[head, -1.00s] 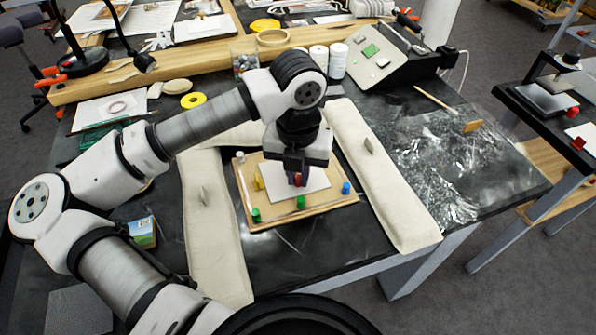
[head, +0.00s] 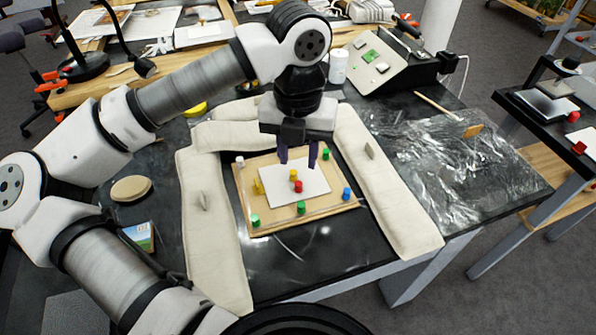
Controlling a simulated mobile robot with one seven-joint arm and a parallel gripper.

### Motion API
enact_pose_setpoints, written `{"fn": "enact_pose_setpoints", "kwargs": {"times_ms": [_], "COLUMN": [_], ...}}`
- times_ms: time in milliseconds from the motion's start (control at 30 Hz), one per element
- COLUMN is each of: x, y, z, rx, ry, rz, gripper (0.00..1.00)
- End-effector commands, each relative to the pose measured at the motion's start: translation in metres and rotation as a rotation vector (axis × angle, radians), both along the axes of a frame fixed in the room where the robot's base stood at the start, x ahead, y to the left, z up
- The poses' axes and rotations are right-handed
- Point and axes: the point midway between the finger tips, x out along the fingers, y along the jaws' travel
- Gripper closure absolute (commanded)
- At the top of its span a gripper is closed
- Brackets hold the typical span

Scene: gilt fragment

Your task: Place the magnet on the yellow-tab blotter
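My gripper (head: 298,158) is open and empty, its two dark purple fingers pointing down above the back part of a shallow wooden board (head: 330,207). A white blotter sheet (head: 314,178) lies on the board, with a yellow tab (head: 258,187) at its left edge. A red magnet (head: 298,187) stands on the blotter, apart from the fingers. A small yellow piece (head: 293,174) is just behind it. Other magnets stand around the board: green ones at the front left (head: 255,220) and front (head: 301,208), and a blue one (head: 346,193) at the right.
Pale padded cushions flank the board at left (head: 212,245) and right (head: 385,190), each with a small grey piece on it. A white cylinder (head: 338,66) and a sloped grey console (head: 385,60) stand behind. Crinkled clear film (head: 440,160) covers the table's right side.

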Motion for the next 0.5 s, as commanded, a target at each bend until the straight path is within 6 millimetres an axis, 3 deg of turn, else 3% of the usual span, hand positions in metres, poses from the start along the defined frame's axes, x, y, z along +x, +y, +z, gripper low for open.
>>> {"fn": "enact_pose_setpoints", "kwargs": {"times_ms": [200, 500], "x": [0.001, 0.0], "y": [0.0, 0.0], "z": [0.038, 0.051], "rx": [0.002, 0.0], "ry": [-0.001, 0.0], "rz": [0.001, 0.0], "gripper": [0.65, 0.65]}}
